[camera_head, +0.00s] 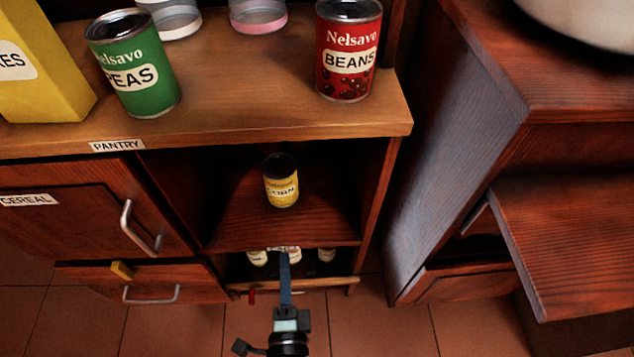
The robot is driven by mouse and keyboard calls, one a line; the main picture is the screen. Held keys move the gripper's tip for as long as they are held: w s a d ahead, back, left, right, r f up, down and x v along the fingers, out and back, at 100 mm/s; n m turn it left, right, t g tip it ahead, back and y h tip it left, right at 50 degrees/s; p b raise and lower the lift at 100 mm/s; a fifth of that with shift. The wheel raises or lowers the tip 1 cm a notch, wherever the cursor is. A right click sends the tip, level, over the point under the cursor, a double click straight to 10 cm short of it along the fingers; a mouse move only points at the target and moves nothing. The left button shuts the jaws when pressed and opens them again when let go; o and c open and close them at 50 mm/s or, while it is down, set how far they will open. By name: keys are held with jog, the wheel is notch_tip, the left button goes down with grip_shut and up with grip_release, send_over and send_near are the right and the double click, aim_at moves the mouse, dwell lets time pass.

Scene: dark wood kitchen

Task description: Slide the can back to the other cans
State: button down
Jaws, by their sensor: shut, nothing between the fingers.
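A yellow corn can (282,186) stands upright on the middle shelf of the cabinet, apart from other cans. A green peas can (137,75) and a red beans can (349,58) stand upright on the pantry counter above, the peas at left and the beans at right. My gripper (284,258) shows as a narrow blue shape, shut and empty. In the picture it lies below the corn can, in front of the lowest shelf opening, with no visible contact with any can.
Several small white-labelled containers (257,258) stand on the lowest shelf, partly behind my gripper. A yellow box (38,62) and two open-topped containers (258,14) are on the counter. Cabinet side walls bound the middle shelf (235,227).

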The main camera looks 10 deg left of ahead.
aim_at(282, 194)
jog(key=b+x, duration=0.5)
jog(key=x, duration=0.8)
jog(key=shift+w+a, duration=0.2)
jog(key=shift+w, duration=0.15)
